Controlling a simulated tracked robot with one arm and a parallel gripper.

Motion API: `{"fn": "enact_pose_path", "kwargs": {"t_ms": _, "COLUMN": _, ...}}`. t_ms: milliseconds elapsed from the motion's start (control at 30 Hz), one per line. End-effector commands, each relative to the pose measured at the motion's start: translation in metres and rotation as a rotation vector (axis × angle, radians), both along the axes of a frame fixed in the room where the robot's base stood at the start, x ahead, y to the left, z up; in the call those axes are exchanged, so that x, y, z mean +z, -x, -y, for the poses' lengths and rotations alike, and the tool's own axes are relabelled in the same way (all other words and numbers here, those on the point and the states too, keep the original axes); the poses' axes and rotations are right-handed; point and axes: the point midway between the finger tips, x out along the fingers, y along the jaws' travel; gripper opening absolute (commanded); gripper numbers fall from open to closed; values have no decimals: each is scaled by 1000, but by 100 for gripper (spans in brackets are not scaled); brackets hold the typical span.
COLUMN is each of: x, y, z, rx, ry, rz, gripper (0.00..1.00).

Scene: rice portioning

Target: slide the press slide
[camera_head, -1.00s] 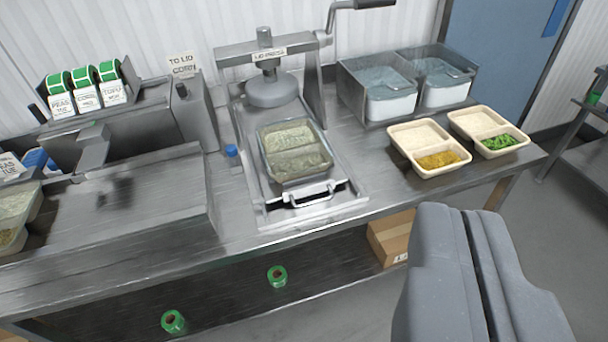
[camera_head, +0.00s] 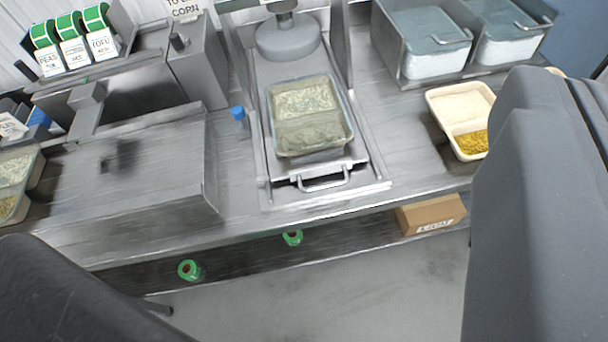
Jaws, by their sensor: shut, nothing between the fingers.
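The press slide (camera_head: 353,168) is a flat metal tray with a bar handle (camera_head: 324,183) at its front edge. It sits in the frame of the lidding press (camera_head: 287,38) on the steel bench. A clear two-compartment container (camera_head: 345,141) rests on the slide, in front of the round press head, with pale green-flecked food in its far part and grey-green food in its near part. The fingers of my gripper are not visible. Large grey and dark parts of my own arm fill the right side and the lower left corner.
A beige tray (camera_head: 449,98) with yellow food stands right of the press, below lidded bins (camera_head: 428,66). A blue-capped bottle (camera_head: 239,118) stands left of the slide. A label machine (camera_head: 205,62) is farther left. A cardboard box (camera_head: 431,215) and green rolls (camera_head: 190,270) lie below.

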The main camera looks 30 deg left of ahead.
Motion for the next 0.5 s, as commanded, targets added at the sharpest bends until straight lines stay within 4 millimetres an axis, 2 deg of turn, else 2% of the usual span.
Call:
{"fn": "enact_pose_path", "kwargs": {"t_ms": 67, "x": -18, "y": -16, "z": -6, "rx": 12, "ry": -57, "rz": -34, "gripper": 0}}
{"fn": "enact_pose_path", "kwargs": {"t_ms": 167, "x": -55, "y": -47, "z": -16, "rx": 30, "ry": -188, "rz": -105, "gripper": 0}}
{"fn": "enact_pose_path", "kwargs": {"t_ms": 300, "x": -130, "y": -94, "z": -46, "rx": 31, "ry": -440, "rz": -253, "gripper": 0}}
{"fn": "enact_pose_path", "kwargs": {"t_ms": 400, "x": -189, "y": -120, "z": -70, "rx": 4, "ry": -624, "rz": -371, "gripper": 0}}
{"fn": "enact_pose_path", "kwargs": {"t_ms": 500, "x": -249, "y": -137, "z": -96, "rx": -42, "ry": -791, "rz": -493, "gripper": 0}}
